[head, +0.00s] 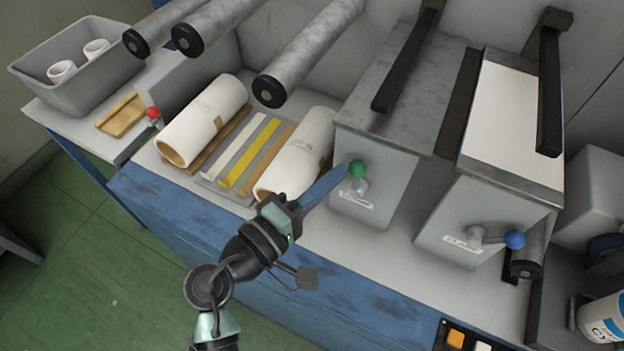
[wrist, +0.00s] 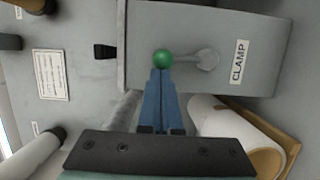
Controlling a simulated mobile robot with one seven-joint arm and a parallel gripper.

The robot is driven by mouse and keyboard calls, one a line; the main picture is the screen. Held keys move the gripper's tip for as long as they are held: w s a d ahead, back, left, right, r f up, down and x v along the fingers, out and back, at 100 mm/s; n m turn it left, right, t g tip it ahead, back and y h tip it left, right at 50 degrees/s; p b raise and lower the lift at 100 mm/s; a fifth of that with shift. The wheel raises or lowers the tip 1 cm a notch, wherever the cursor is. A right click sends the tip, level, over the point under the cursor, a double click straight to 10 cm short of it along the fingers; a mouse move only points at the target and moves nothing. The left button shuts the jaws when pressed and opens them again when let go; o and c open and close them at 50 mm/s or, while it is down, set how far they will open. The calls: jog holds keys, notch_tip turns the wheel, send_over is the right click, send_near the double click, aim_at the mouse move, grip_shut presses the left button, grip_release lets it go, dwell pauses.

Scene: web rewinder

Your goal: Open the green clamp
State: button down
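The green clamp's lever has a round green knob (head: 357,168) and a short grey arm, mounted on the front face of a grey box, above a small label. In the wrist view the green knob (wrist: 162,59) stands to the left of the lever's pivot (wrist: 208,60), with a CLAMP label (wrist: 239,62) further right. My gripper (head: 344,172) reaches up to the knob from the lower left. Its long blue fingers (wrist: 160,72) lie together, with the tips right at the knob's near side. Whether they touch it is hard to tell.
A second box to the right carries a blue-knobbed lever (head: 514,239). A red knob (head: 152,113) is at the left. White rolls (head: 205,120) and a yellow strip (head: 249,153) lie on the bench left of my gripper. Steel rollers (head: 308,50) jut out above.

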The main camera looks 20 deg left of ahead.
jog(key=d+m, duration=0.2)
jog(key=shift+r+m+g, duration=0.35)
jog(key=shift+m+g, duration=0.05)
jog(key=d+m+y, duration=0.1)
jog(key=d+m, duration=0.2)
jog(key=shift+f+m+g, duration=0.15)
jog(key=shift+m+g, duration=0.15)
jog(key=shift+g, duration=0.1)
jog(key=shift+d, duration=0.15)
